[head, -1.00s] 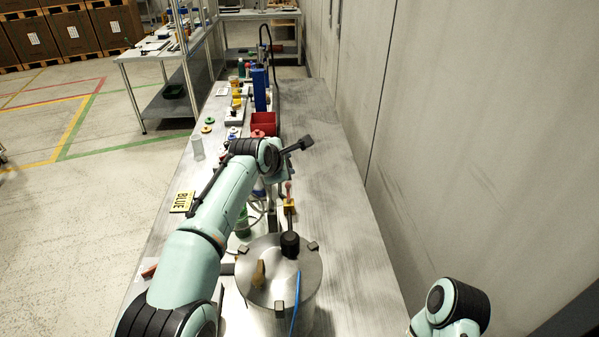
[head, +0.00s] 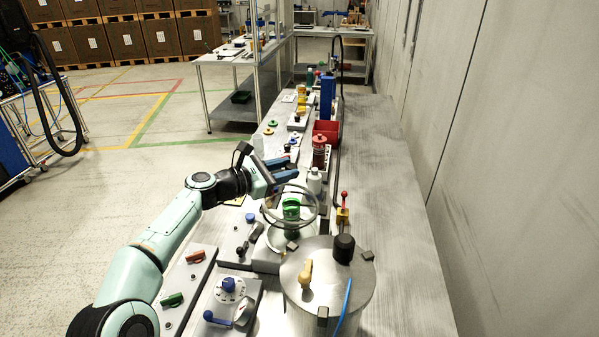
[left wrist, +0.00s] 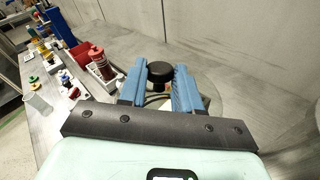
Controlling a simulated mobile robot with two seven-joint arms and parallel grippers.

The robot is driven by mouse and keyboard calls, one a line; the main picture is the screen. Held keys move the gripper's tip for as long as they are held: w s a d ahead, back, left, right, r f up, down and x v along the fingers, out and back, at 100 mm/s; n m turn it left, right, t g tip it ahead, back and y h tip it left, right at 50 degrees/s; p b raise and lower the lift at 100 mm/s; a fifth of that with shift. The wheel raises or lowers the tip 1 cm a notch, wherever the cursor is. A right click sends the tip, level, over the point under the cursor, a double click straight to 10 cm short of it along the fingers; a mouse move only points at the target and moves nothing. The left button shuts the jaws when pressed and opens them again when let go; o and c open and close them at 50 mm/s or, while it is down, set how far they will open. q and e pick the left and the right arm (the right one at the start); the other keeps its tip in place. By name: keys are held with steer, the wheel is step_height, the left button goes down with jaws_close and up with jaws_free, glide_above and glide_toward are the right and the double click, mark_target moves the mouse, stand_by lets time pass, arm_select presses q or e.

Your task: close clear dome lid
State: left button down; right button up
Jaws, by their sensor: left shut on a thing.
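The clear dome lid (head: 313,213) shows in the head view as a see-through dome with a pale rim. It stands tilted above a round pale base (head: 262,240), with a green object (head: 291,208) seen within its outline. My left gripper (head: 284,170) has blue fingers and is at the lid's upper far edge, shut on the lid. The exact grip point is hard to make out. My right gripper is out of view.
A steel vessel (head: 310,268) with a black knob (head: 343,248) stands close in front. Panels with a blue dial (head: 229,286) and levers lie at front left. A red-brown bottle (head: 320,150), white bottle (head: 314,180) and red bin (head: 327,131) stand behind.

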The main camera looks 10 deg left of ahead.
arm_select(q)
steer(key=shift+a+f+n+b, duration=0.35)
steer(key=shift+a+f, duration=0.25)
steer(key=shift+a, duration=0.25)
steer(key=shift+a+f, duration=0.6)
steer(key=shift+f, duration=0.3)
